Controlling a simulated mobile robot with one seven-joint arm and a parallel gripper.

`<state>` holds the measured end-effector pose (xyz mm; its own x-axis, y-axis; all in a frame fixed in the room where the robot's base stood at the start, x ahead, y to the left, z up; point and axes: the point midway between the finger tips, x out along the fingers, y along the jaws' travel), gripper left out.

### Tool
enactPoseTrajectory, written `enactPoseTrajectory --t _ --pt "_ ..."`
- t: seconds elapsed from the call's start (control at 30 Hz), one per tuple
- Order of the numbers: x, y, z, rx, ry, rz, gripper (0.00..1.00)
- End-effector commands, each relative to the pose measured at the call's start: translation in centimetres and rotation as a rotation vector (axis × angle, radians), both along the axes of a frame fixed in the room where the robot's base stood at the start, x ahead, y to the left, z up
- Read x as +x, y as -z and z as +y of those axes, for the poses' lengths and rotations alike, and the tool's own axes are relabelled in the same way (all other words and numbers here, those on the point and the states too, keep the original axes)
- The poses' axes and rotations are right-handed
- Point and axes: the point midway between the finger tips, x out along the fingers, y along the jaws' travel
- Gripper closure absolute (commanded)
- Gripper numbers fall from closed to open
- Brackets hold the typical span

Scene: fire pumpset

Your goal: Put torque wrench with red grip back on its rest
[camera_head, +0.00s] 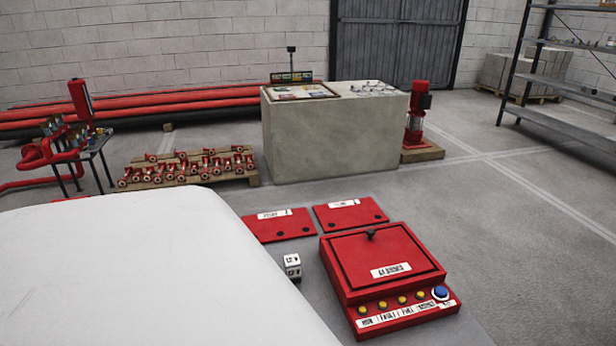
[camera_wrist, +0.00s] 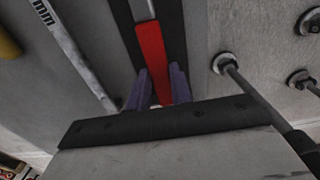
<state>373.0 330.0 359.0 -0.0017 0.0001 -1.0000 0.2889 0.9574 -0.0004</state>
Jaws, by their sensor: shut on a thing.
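In the wrist view my gripper (camera_wrist: 160,72) has its two purple-grey fingers on either side of the red grip (camera_wrist: 151,45) of the torque wrench, and is shut on it. The wrench's silver-grey shaft (camera_wrist: 142,9) runs up out of the top of the picture, so its head is hidden. A dark strip (camera_wrist: 122,18) lies behind the wrench, along both sides of the grip. I cannot tell whether this strip is the rest, or whether the wrench touches it. The gripper and wrench do not show in the head view.
In the wrist view, a pale bar marked "mm" (camera_wrist: 72,52) lies left of the wrench, and rods with round metal ends (camera_wrist: 226,63) lie right. In the head view, a concrete block (camera_head: 335,135) stands mid-room beside a red pump (camera_head: 417,110). A red button panel (camera_head: 385,265) is nearer.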

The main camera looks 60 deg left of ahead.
Motion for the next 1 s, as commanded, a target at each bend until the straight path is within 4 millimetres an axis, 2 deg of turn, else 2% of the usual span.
enactPoseTrajectory --t 0.33,0.37,0.53,0.83,1.0 --pt "0.0 0.6 0.1 0.002 0.000 -0.001 1.00" --pt "0.0 0.6 0.1 0.003 0.000 -0.001 0.76" --pt "0.0 0.6 0.1 0.002 0.000 -0.001 0.54" --pt "0.0 0.6 0.0 -0.001 0.000 0.000 0.53" --pt "0.0 -0.5 0.0 0.000 0.000 0.000 0.53"
